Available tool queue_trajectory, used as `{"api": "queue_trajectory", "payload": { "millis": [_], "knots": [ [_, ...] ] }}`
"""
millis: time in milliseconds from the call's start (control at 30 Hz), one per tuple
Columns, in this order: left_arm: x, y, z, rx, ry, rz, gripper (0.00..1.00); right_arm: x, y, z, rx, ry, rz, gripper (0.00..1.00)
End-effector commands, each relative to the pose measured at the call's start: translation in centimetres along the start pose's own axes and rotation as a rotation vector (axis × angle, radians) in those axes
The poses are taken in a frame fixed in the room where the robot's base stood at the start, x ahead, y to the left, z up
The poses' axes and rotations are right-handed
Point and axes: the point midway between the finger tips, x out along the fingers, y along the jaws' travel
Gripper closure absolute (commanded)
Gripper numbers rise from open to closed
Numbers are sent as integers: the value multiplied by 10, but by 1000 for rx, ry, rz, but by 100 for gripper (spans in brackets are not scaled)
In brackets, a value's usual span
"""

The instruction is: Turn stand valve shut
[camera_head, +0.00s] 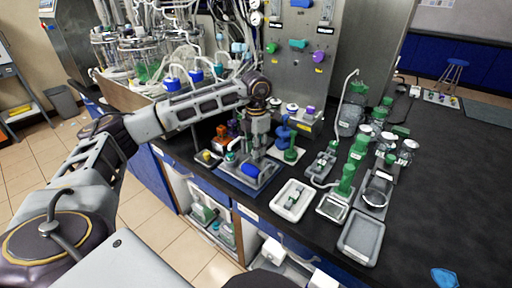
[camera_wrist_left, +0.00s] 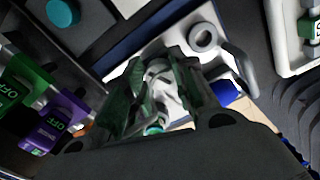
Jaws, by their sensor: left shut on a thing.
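My left gripper (camera_head: 254,158) reaches down over a small blue-edged tray (camera_head: 262,183) near the bench's front edge. In the left wrist view its two dark green-tinted fingers (camera_wrist_left: 165,92) are closed around a pale grey fitting (camera_wrist_left: 157,72), which I take for the stand valve. The fingers hide most of it, so its handle angle cannot be told. A teal piece (camera_wrist_left: 155,128) shows just below the fitting, between the fingers. A blue cylinder (camera_head: 250,170) lies on the tray beside the gripper, and it also shows in the wrist view (camera_wrist_left: 224,92). My right gripper is not in view.
A blue-and-green stand (camera_head: 286,138) is close right of the gripper. Green-fitted glassware (camera_head: 346,178) crowds the right. A steel panel (camera_head: 300,60) with coloured valves rises behind. The far right bench is mostly clear.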

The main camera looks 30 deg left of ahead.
Motion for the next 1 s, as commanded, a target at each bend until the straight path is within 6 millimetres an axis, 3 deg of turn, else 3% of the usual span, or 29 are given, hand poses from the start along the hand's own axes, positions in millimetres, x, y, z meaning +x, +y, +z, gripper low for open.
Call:
{"api": "queue_trajectory", "payload": {
  "millis": [500, 1000],
  "knots": [
    [-1, 0, 0, 360, -2, 1, 98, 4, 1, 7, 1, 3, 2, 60],
    [-1, 0, 1, 485, -3, 2, 97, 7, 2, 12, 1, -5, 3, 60]
  ]
}}
